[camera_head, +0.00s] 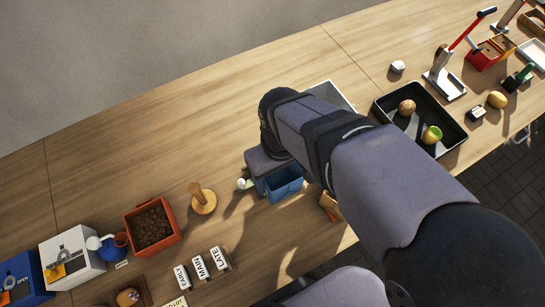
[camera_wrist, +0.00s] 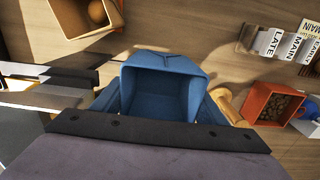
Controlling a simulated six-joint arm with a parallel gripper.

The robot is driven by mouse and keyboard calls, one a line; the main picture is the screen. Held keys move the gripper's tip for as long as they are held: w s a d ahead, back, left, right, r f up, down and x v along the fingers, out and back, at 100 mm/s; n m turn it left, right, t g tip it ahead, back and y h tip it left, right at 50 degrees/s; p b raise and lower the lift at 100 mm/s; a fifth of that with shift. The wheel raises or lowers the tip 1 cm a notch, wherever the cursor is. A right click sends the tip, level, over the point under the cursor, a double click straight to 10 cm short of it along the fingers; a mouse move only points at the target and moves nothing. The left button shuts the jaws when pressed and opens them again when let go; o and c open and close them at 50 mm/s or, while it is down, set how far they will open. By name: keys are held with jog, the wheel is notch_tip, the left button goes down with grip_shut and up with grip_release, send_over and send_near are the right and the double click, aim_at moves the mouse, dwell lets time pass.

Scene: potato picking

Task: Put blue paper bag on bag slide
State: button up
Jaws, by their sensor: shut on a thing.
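The blue paper bag (camera_head: 283,184) is at the end of my arm, near the middle of the table in the head view. In the wrist view the bag (camera_wrist: 163,88) is open at the top, looks empty and fills the centre. My gripper (camera_head: 268,172) is shut on the bag; the arm hides much of the grip in the head view. I cannot tell whether the bag touches the table. I cannot make out the bag slide for certain; grey and white flat parts (camera_wrist: 38,92) lie left of the bag in the wrist view.
Label blocks (camera_head: 200,268) lie near the front edge. A black tray (camera_head: 392,105) with two potatoes is to the right. The back left table is clear.

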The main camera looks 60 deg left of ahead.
jog(key=a+m, duration=0.1)
jog(key=m, duration=0.2)
jog(key=shift+w+a+m, duration=0.25)
jog(key=shift+a+m, duration=0.05)
jog(key=shift+a, duration=0.1)
jog(key=m, duration=0.1)
jog(key=a+m, duration=0.1)
jog(key=m, duration=0.1)
jog(key=a+m, duration=0.1)
jog(key=m, duration=0.1)
jog(key=shift+w, duration=0.3)
jog(key=a+m, duration=0.1)
jog(key=m, duration=0.2)
jog(key=a+m, duration=0.1)
jog(key=m, duration=0.2)
jog(key=w+a+m, duration=0.1)
jog(key=m, duration=0.2)
jog(key=shift+w+a+r, duration=0.1)
jog(key=shift+a, duration=0.1)
jog(key=shift+f+p, duration=1.45)
jog(key=shift+f, duration=3.5)
jog(key=shift+f, duration=0.15)
jog(key=o, duration=1.1)
